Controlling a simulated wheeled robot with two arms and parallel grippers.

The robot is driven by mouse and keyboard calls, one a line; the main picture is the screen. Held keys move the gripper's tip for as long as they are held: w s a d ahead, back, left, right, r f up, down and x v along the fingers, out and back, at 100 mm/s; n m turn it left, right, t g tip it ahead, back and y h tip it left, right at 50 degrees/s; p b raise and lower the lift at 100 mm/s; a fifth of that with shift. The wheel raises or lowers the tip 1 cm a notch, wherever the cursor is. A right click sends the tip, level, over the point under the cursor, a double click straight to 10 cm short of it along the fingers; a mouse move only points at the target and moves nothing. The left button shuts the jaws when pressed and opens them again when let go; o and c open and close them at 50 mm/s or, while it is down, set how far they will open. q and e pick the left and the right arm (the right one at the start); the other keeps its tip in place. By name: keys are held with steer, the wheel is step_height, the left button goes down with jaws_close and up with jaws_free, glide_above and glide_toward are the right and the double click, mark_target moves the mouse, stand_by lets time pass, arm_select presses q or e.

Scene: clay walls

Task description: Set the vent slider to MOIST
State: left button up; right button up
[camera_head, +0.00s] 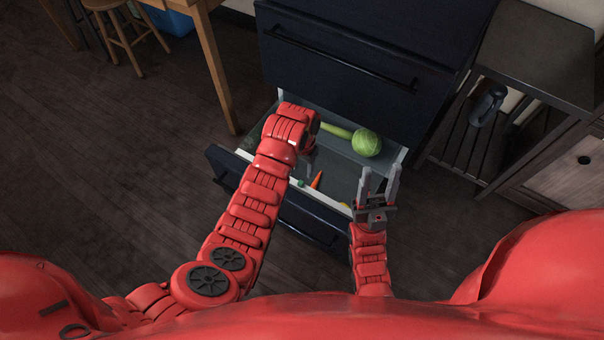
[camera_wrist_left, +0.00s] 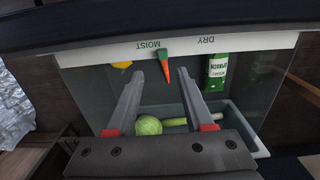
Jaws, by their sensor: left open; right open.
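The open fridge drawer has a white front strip (camera_head: 243,155), also in the left wrist view (camera_wrist_left: 90,57). There it carries the upside-down labels MOIST (camera_wrist_left: 146,44) on the left and DRY (camera_wrist_left: 205,40) on the right. My right gripper (camera_head: 379,183) is open and empty at the drawer's right front.
Inside the drawer are a carrot (camera_head: 317,179), a cabbage (camera_head: 367,142), a long green vegetable (camera_head: 336,130), a yellow item (camera_wrist_left: 122,65) and a green spinach package (camera_wrist_left: 217,70). A closed dark drawer (camera_head: 340,65) is above. A wooden stool (camera_head: 112,25) stands back left.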

arm_select(q)
step_height(320, 180, up, 9)
steer(key=p, duration=0.4)
steer(key=shift+f, duration=0.1)
